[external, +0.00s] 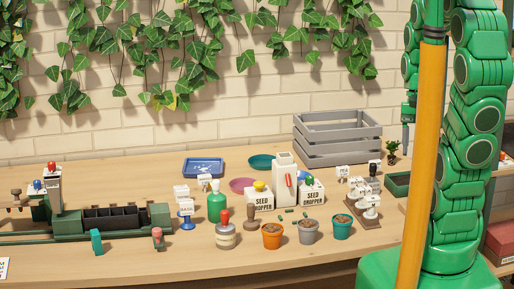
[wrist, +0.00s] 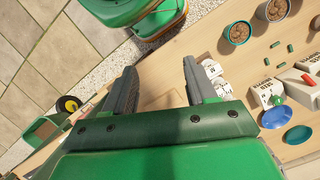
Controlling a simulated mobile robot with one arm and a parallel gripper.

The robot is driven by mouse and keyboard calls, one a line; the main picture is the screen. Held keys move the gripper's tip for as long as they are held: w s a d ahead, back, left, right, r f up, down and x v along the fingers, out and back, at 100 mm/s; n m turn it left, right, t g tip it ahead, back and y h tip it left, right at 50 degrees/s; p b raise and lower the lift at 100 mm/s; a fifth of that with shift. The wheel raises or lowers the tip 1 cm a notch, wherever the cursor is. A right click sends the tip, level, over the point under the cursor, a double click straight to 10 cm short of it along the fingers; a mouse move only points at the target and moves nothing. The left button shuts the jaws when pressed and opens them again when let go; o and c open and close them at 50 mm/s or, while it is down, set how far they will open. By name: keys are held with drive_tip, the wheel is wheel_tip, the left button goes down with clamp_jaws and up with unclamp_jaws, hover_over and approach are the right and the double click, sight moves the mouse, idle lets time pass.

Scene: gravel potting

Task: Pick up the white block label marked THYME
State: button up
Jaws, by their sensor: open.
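Several white block labels with small dark print stand on the table; I cannot read which is marked THYME. In the external view one group stands left of centre, including a white label (external: 181,192), and another stands at the right, including a white label (external: 343,172) and some on a brown stand (external: 363,216). In the wrist view white blocks (wrist: 212,68) show just right of my right finger, partly hidden by it. My gripper (wrist: 160,80) is open with only bare tabletop between its fingers. In the external view its fingers (external: 406,133) hang above the table, partly behind my arm.
A grey crate (external: 338,137) stands at the back. A green dibber-like machine (external: 110,220) fills the left.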

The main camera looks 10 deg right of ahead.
drive_tip(key=w+d+f+m+h, duration=0.3)
drive_tip(key=w+d+m+h, duration=0.2)
drive_tip(key=w+d, duration=0.4)
drive_tip(key=m+t+h, duration=0.3)
drive_tip(key=t+h, duration=0.4)
approach(374, 161)
drive_tip(key=shift+w+f, duration=0.2)
drive_tip(key=shift+f, duration=0.3)
drive_tip(key=shift+x, duration=1.2)
drive_tip(key=shift+d+r+x, duration=0.1)
drive_tip(key=shift+r+x, duration=0.05)
drive_tip(key=shift+x, duration=1.15)
drive_tip(key=shift+d+r+x, duration=0.15)
drive_tip(key=shift+r+x, duration=0.05)
drive_tip(key=shift+x, duration=1.1)
clamp_jaws()
